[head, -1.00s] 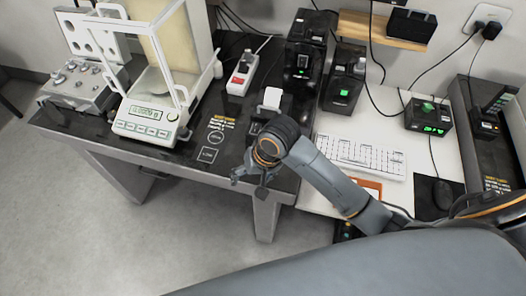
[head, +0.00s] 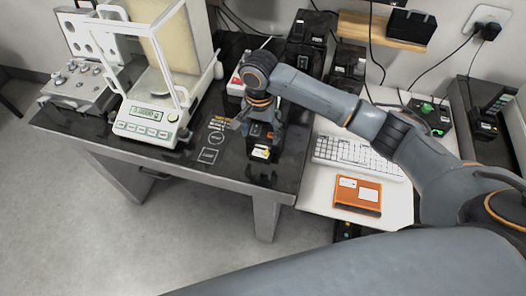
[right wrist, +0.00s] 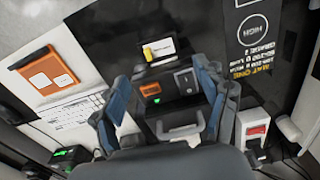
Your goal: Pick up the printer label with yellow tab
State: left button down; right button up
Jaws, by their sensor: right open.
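The printer label (head: 260,152), a small white piece with a yellow tab (right wrist: 148,53), sits at the front of a black label printer (head: 262,140) on the dark table. In the right wrist view the white label (right wrist: 165,46) lies just beyond the printer (right wrist: 170,88). My right gripper (head: 258,122) is above the printer, pointing down. The gripper hides part of the printer in the head view. My left gripper is not in view.
A balance (head: 150,118) with a glass shield stands left of the printer. A red-switched power strip (right wrist: 257,130) is beside the printer. A keyboard (head: 357,156) and an orange box (head: 358,194) lie on the white table at right. Black devices stand behind.

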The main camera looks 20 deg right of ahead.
aim_at(261, 153)
notch_tip(261, 153, down, 7)
jog(key=shift+s+f+p, duration=0.1)
jog(key=shift+f+p, duration=0.05)
jog(key=shift+p, duration=0.45)
jog(key=shift+s, duration=0.1)
jog(key=c, duration=1.2)
jog(key=shift+c, duration=0.4)
